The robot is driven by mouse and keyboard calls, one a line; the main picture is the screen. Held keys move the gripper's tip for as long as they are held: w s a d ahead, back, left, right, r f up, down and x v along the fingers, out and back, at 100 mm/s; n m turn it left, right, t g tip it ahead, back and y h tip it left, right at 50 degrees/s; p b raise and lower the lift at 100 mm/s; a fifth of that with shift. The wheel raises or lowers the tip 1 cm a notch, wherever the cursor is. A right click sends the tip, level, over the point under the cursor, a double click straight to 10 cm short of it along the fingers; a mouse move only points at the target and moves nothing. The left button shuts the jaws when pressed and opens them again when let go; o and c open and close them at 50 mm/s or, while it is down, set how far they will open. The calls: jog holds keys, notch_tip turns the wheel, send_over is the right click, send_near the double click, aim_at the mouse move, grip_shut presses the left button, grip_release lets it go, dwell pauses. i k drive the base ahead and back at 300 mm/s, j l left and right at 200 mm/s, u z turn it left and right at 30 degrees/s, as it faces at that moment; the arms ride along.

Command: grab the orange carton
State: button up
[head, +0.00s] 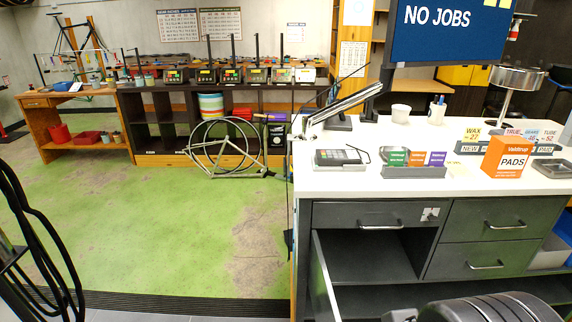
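The orange carton (507,158) stands upright on the white counter (340,183), at the right in the head view. It has a white label reading PADS on its front and looks unobstructed. A dark, rounded, ribbed part, probably of my arm, shows at the bottom right, below and in front of the counter. No gripper fingers are visible, and nothing touches the carton.
A card terminal (338,157), a holder with coloured packets (413,171) and a dark tray (553,168) are near the carton. Price signs stand behind it. A monitor (447,30) overhangs the counter. A cabinet door (324,278) stands open below.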

aim_at(506, 156)
jog(key=z, duration=1.3)
